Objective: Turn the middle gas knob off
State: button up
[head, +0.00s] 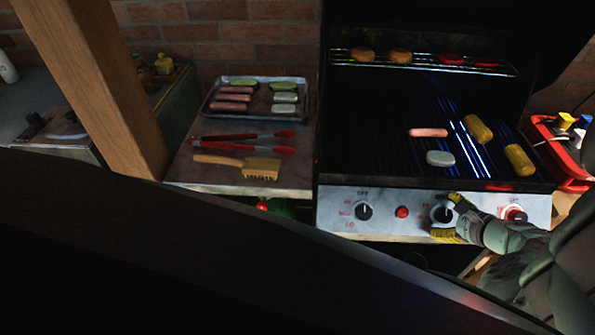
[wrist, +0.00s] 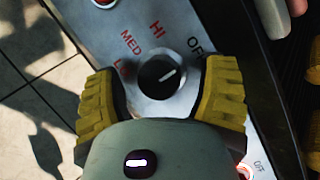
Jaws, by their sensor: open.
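The middle gas knob (head: 443,213) is a round black dial on the grill's metal front panel (head: 384,225). In the wrist view the knob (wrist: 158,78) has a white pointer line aimed right and slightly up, nearest the OFF label and away from LO, MED and HI. No red glow shows around it. My gripper (head: 452,218) is at the panel from the right, its yellow fingers open on either side of the knob. In the wrist view my gripper (wrist: 160,96) shows gaps between both fingers and the knob.
The right knob (head: 515,214) has a glowing red ring. The left knob (head: 364,211) and a red button (head: 402,212) are left of my gripper. Food lies on the grill grate (head: 380,140) above. A side shelf (head: 205,170) holds tongs (head: 240,147), a brush (head: 262,168) and a tray (head: 213,107).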

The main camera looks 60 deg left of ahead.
jog(key=shift+d, duration=0.1)
jog(key=shift+d+r, duration=0.45)
jog(key=v, duration=1)
jog(key=shift+s+d+r, duration=0.15)
jog(key=shift+s+d, duration=0.1)
